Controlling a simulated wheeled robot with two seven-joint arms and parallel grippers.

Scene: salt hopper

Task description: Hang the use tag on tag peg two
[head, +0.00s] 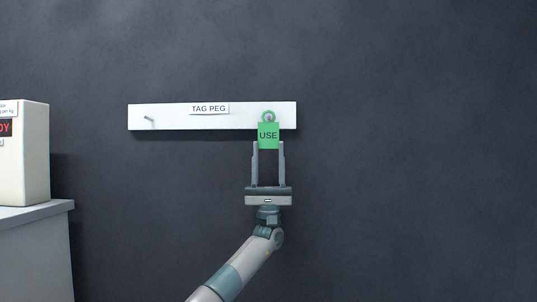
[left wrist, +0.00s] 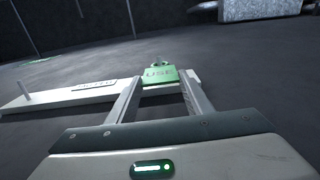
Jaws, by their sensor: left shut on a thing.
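The green use tag (head: 268,134) has a ring at its top and stands upright in front of the right end of the white peg board (head: 180,123). The right peg (head: 268,118) shows inside the tag's ring; how far it passes through, I cannot tell. My left gripper (head: 268,148) is shut on the lower part of the tag from below. In the left wrist view the tag (left wrist: 160,75) sits between the fingertips, against the board (left wrist: 40,100). The left peg (head: 149,119) is bare. My right gripper is not in view.
A label reading TAG PEG (head: 209,108) is on the board. A pale machine with a red display (head: 24,155) stands on a grey cabinet (head: 35,250) at the far left. The dark wall around the board is clear.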

